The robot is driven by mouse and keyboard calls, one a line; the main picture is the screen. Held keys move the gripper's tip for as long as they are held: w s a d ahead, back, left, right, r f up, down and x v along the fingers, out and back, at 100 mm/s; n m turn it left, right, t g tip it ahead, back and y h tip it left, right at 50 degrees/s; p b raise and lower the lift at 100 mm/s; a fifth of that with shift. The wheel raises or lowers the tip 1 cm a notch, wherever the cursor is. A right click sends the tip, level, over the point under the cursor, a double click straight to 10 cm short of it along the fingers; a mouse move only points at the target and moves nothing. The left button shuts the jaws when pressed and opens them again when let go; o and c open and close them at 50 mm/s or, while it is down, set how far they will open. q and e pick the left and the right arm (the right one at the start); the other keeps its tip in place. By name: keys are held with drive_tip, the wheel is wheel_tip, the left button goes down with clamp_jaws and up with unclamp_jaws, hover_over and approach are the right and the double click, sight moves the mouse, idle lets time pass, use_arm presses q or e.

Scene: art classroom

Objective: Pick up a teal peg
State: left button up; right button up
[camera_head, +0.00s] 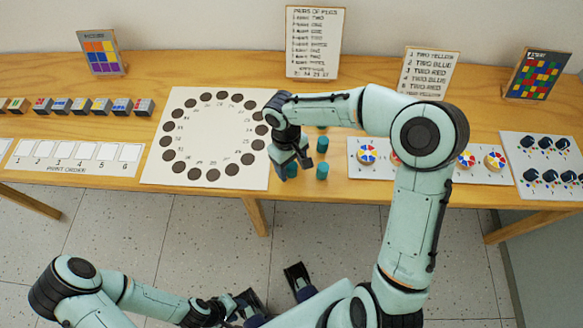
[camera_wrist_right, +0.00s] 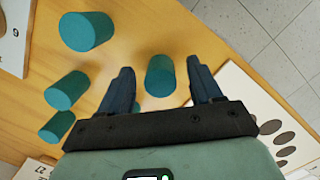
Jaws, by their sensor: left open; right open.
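Several teal pegs stand on the wooden table between the round-dotted sheet and the colour-wheel strip. In the head view, one teal peg (camera_head: 322,171) is near the front edge and another teal peg (camera_head: 322,145) is behind it. My right gripper (camera_head: 290,163) is open, pointing down over the pegs. In the right wrist view a teal peg (camera_wrist_right: 160,76) shows between the open fingers of the right gripper (camera_wrist_right: 160,66), with a gap on each side. Other teal pegs (camera_wrist_right: 87,31) stand off to the left there. My left gripper (camera_head: 275,292) is open and empty, below the table's front edge.
A white sheet with a ring of dark dots (camera_head: 213,137) lies left of the pegs. A strip with colour wheels (camera_head: 367,155) lies to their right, partly behind my arm. A pairs-of-pegs sign (camera_head: 314,42) stands at the back.

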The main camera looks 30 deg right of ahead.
drive_tip(key=c, duration=1.1)
drive_tip(key=shift+r, duration=0.1)
